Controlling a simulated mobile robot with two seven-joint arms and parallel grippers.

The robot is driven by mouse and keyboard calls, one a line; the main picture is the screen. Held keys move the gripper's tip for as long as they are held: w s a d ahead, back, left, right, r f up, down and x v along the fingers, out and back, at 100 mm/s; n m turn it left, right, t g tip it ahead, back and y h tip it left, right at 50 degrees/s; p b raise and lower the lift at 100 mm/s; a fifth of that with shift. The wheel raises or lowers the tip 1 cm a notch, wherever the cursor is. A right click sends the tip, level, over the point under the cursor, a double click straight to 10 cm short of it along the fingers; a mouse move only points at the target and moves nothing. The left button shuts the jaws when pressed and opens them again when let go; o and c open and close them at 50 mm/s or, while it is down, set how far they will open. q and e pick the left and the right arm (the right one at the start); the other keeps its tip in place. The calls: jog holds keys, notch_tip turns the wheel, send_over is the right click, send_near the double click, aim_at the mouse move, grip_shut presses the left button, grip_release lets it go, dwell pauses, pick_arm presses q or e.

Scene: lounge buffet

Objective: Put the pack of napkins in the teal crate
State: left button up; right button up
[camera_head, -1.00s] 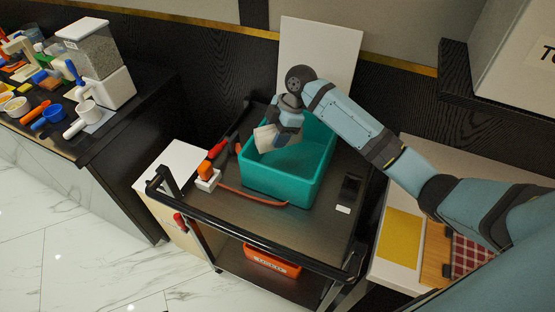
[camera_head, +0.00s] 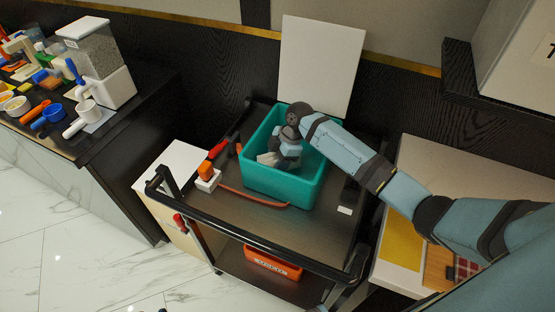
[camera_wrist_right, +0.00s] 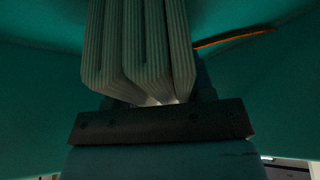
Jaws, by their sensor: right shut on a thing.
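The teal crate (camera_head: 283,186) stands on the top shelf of a dark cart. My right gripper (camera_head: 272,158) reaches down inside the crate's walls from above. It is shut on the pack of napkins (camera_head: 266,158), a pale folded stack whose lower part the crate's front wall hides. In the right wrist view the napkins (camera_wrist_right: 140,50) stick out from the gripper as ribbed folded layers, with teal walls around them. I cannot tell whether the napkins touch the crate's floor. My left gripper is not in view.
The cart's top (camera_head: 240,217) has a black rail, an orange-and-white tool (camera_head: 207,175) and an orange cable in front of the crate. A white board (camera_head: 318,65) leans behind. A counter with a dispenser (camera_head: 97,65) is at the left; a pale table (camera_head: 435,170) is at the right.

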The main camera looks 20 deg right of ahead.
jog(key=shift+f, duration=0.1)
jog(key=o, duration=0.9)
jog(key=shift+o, duration=0.2)
jog(key=p+v, duration=0.1)
jog(key=v, duration=1)
jog(key=shift+d+r, duration=0.25)
jog(key=shift+r, duration=0.35)
